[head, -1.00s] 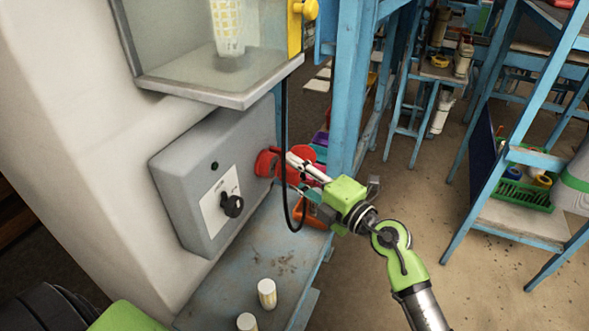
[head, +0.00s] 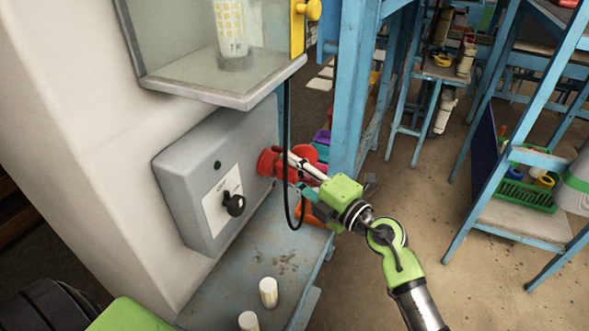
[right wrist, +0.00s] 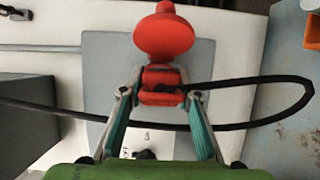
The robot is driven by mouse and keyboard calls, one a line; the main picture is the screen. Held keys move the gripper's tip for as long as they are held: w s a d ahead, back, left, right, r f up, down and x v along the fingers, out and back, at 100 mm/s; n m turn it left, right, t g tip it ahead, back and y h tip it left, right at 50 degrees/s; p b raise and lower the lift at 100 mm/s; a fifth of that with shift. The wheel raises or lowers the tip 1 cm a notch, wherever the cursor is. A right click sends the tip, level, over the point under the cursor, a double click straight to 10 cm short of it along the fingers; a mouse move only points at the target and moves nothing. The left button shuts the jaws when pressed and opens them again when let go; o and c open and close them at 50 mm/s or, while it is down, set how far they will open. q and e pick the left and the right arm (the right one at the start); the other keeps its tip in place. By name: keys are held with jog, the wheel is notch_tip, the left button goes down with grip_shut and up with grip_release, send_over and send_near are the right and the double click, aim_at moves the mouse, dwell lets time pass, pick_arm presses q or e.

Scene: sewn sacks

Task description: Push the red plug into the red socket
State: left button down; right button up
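The red socket (head: 266,162) is on the right side of a grey box (head: 192,192) in the head view. In the right wrist view it shows as a round red shape (right wrist: 163,35) straight ahead. The red plug (right wrist: 160,86) sits between the fingers of my right gripper (right wrist: 160,92), which press on its two sides. The plug is right up against the socket; how deep it sits I cannot tell. In the head view my right gripper (head: 289,160) reaches in from the right and hides most of the plug. My left gripper is out of view.
A black cable (head: 285,110) hangs down, loops below my right gripper and runs to the plug. A glass-fronted case (head: 205,92) juts out above the box. Two pale cylinders (head: 268,291) stand on the blue ledge (head: 235,290). Blue shelving (head: 350,90) stands close behind.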

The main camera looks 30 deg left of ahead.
jog(key=o, duration=0.4)
jog(key=shift+o, duration=0.2)
jog(key=v, duration=1.2)
